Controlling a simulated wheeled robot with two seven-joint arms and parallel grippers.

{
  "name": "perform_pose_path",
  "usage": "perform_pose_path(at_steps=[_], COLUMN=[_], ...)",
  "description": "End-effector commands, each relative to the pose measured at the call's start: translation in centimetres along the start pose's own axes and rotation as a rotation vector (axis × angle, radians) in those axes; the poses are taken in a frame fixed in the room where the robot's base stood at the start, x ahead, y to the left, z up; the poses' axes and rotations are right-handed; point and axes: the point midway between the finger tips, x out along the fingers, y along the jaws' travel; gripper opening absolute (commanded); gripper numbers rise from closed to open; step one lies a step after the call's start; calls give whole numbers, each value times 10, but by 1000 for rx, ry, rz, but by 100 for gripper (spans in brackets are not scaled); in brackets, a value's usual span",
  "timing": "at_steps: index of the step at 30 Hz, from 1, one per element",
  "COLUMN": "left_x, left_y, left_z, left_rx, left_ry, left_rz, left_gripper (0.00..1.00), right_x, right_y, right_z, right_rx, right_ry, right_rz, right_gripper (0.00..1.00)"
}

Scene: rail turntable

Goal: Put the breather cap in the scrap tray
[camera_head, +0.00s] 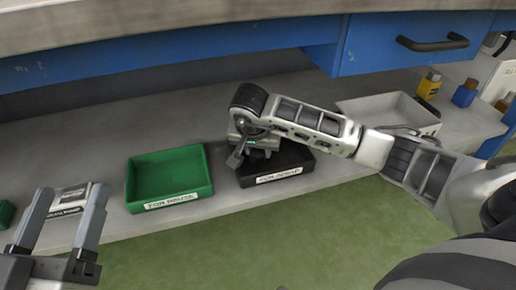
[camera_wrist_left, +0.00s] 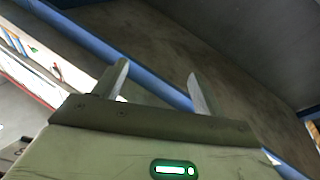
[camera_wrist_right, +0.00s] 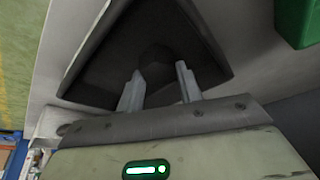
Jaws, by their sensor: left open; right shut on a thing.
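The black scrap tray (camera_head: 300,179), with a white label on its front, sits on the grey shelf; it also fills the right wrist view (camera_wrist_right: 205,70). My right gripper (camera_head: 238,155) is over the tray's left part, pointing down. In the right wrist view the gripper (camera_wrist_right: 158,78) is shut on a dark rounded thing, apparently the breather cap (camera_wrist_right: 155,58), which barely stands out against the dark tray. The arm hides the cap in the head view. My left gripper (camera_head: 72,192) is open and empty at the lower left; it also shows in the left wrist view (camera_wrist_left: 157,75).
A green tray (camera_head: 168,178) with a label stands left of the scrap tray. A grey labelled item (camera_head: 70,200) lies behind my left gripper. A light grey bin (camera_head: 385,108) and small yellow (camera_head: 428,86) and blue (camera_head: 464,94) items stand at the right. A blue drawer unit (camera_head: 400,45) overhangs the shelf.

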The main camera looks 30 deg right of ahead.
Motion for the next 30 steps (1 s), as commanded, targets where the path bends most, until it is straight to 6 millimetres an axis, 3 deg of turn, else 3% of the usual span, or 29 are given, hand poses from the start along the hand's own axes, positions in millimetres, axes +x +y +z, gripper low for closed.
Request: perform_pose_path(at_steps=[1,2,4,14,24,30], left_x=[0,1,1,2,-20,-25], left_y=[0,0,0,1,8,10], left_z=[-1,-3,-3,-5,36,45], left_rx=[12,19,18,10,-274,-302], left_ry=[12,18,17,13,-251,-307], left_rz=[4,6,6,7,-67,-81], left_gripper=[70,70,70,70,70,70], right_x=[2,3,2,-2,-56,-75], right_y=[0,0,0,0,0,0], right_z=[1,1,1,0,-3,-1], right_rx=[0,0,0,1,-2,0], right_ry=[1,0,0,0,2,1], right_rz=[1,1,1,0,-1,0], right_gripper=[8,38,57,57,57,57])
